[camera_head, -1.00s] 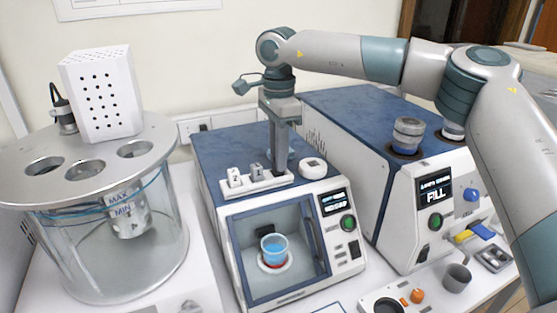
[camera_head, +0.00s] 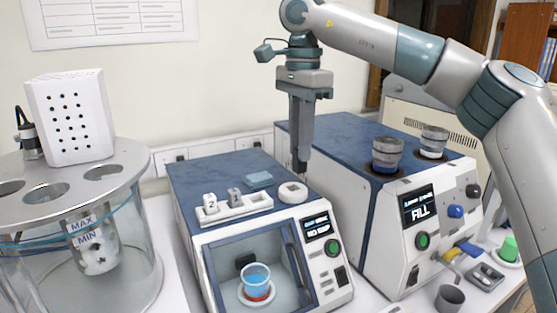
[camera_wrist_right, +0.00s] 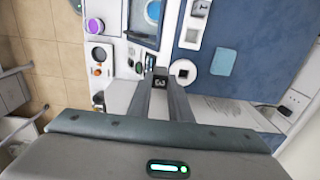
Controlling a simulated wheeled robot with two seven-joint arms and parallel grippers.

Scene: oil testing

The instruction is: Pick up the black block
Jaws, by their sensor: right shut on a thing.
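My right gripper (camera_head: 300,167) points straight down, above and behind the right end of the blue-topped device with the glass door. In the right wrist view, its fingertips (camera_wrist_right: 160,82) are shut on a small black block (camera_wrist_right: 160,78) with a light mark on its face. In the head view the fingers mostly hide this block. My left gripper is in neither view.
A white ring-shaped piece (camera_head: 293,192) and a light blue pad (camera_head: 258,179) lie on the device's top. A beaker of blue liquid (camera_head: 256,277) is inside it. A second device (camera_head: 420,215) stands to the right, a glass tank (camera_head: 130,255) to the left.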

